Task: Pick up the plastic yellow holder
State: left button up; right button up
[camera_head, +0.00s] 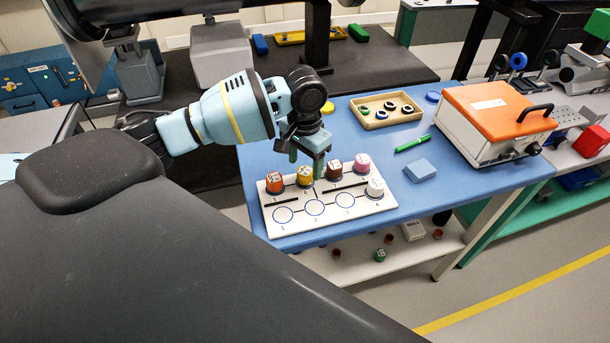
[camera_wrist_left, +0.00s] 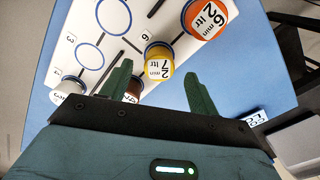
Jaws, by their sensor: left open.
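The yellow holder (camera_head: 304,176) stands upright in the back row of a white board (camera_head: 330,222) with numbered circles, between an orange holder (camera_head: 274,182) and a brown one (camera_head: 333,168). My left gripper (camera_head: 306,158) is open, pointing down just above the yellow holder. In the left wrist view the yellow holder (camera_wrist_left: 158,62) with its white label shows between and beyond the two green fingertips (camera_wrist_left: 157,74), with no visible contact. The orange holder (camera_wrist_left: 208,17) is close by in that view. The left finger partly hides the brown holder. My right gripper is not in view.
A pink holder (camera_head: 362,163) and a white holder (camera_head: 375,187) stand on the board's right side. The blue table (camera_head: 350,130) also carries a wooden tray of rings (camera_head: 366,119), a green pen (camera_head: 413,143), a blue block (camera_head: 420,171) and an orange-topped box (camera_head: 490,102). The board's front circles are empty.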

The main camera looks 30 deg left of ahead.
aim_at(305, 171)
pick_arm(q)
notch_tip(305, 171, down, 3)
jog(key=shift+f, duration=0.15)
jog(key=shift+d, duration=0.1)
jog(key=c, duration=1.1)
jog(key=shift+r, duration=0.6)
jog(key=r, duration=0.1)
jog(key=d+r, duration=0.1)
jog(key=shift+s+r, duration=0.1)
jog(key=shift+r, duration=0.25)
jog(key=s+d, duration=0.1)
jog(key=d, duration=0.6)
jog(key=s+d+r, duration=0.1)
jog(key=s+d, duration=0.1)
jog(key=d, duration=0.5)
jog(key=shift+s+d+r, duration=0.15)
jog(key=shift+s+d, duration=0.1)
